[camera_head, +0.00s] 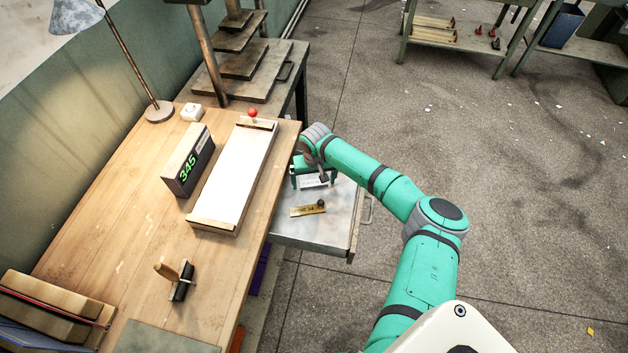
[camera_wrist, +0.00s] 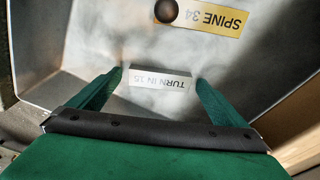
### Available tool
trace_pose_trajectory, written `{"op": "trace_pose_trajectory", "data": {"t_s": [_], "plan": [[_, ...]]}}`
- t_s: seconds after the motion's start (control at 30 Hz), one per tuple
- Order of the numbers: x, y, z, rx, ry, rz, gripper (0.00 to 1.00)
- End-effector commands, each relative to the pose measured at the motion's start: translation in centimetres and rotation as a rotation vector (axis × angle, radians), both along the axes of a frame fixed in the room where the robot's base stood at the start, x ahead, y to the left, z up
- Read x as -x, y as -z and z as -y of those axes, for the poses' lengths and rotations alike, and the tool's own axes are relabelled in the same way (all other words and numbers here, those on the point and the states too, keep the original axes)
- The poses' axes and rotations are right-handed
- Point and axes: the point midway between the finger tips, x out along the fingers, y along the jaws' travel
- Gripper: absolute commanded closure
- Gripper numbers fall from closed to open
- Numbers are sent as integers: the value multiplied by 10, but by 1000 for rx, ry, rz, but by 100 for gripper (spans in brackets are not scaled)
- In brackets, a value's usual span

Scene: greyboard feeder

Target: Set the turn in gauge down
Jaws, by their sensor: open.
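The turn in gauge (camera_wrist: 160,79), a small grey block with a white label reading "TURN IN 15", sits in the open metal drawer (camera_head: 338,226). In the head view its pale label (camera_head: 314,183) shows just below my gripper (camera_head: 313,176). In the wrist view my gripper (camera_wrist: 160,84) is open, with one green finger on each side of the gauge and a visible gap at each side. The gauge appears to rest on the drawer floor. Its far underside is hidden.
A yellow spine gauge (camera_head: 308,210) with a dark knob lies nearby in the drawer. The workbench (camera_head: 130,215) holds a long white board (camera_head: 235,175), a display reading 345 (camera_head: 188,160), a lamp (camera_head: 157,111) and a dark stand (camera_head: 182,281). The drawer's right part is clear.

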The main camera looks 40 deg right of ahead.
Motion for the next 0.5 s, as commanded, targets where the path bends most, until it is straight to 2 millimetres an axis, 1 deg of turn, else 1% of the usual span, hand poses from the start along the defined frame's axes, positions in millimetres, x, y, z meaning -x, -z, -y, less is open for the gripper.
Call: {"op": "trace_pose_trajectory", "data": {"t_s": [0.17, 0.4, 0.5], "plan": [[2, -24, 0, 0, 1, 3, 3], [7, -73, -3, 1, 0, 4, 3], [9, -90, -5, 2, -2, 3, 3]]}}
